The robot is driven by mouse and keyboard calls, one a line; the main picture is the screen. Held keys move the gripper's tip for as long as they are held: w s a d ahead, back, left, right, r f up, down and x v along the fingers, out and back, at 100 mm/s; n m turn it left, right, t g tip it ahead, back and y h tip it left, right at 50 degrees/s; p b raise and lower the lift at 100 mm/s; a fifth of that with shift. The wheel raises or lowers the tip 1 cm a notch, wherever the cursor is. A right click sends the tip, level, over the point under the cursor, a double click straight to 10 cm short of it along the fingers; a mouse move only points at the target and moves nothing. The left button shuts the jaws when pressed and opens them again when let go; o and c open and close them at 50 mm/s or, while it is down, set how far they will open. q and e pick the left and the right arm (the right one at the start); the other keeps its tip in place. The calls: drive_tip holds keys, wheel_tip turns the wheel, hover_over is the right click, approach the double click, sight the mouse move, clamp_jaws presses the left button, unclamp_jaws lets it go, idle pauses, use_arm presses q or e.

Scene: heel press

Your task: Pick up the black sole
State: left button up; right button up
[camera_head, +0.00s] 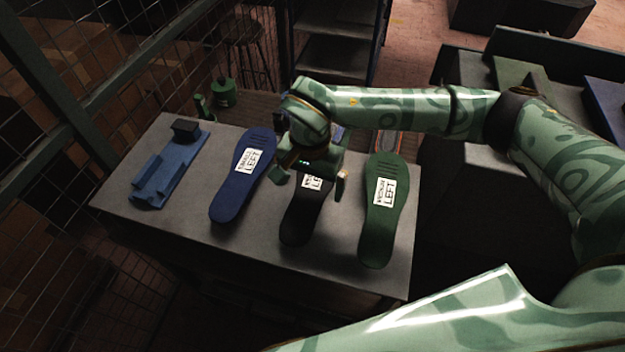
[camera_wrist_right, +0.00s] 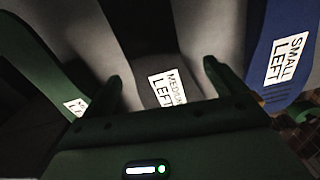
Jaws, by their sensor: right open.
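The black sole (camera_head: 300,220) lies on the grey table between the blue and green soles, its white label partly covered by my right gripper in the head view. My right gripper (camera_head: 312,178) is over the label end of the black sole, open and empty. In the right wrist view the black sole (camera_wrist_right: 150,50) lies between and beyond the two spread fingers of the right gripper (camera_wrist_right: 160,82), its label reading MEDIUM LEFT. Whether the fingers touch the sole cannot be told. My left gripper is not in view.
The blue sole (camera_head: 236,190) marked LEFT lies to the left and the green sole (camera_head: 378,225) to the right, both close by. A blue fixture (camera_head: 168,170) sits at the table's left end. The grey table (camera_head: 190,225) is bare along its front. A wire mesh fence (camera_head: 60,110) stands at left.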

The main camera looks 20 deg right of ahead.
drive_tip(key=shift+f, duration=0.4)
idle(0.4)
drive_tip(key=c, duration=1.1)
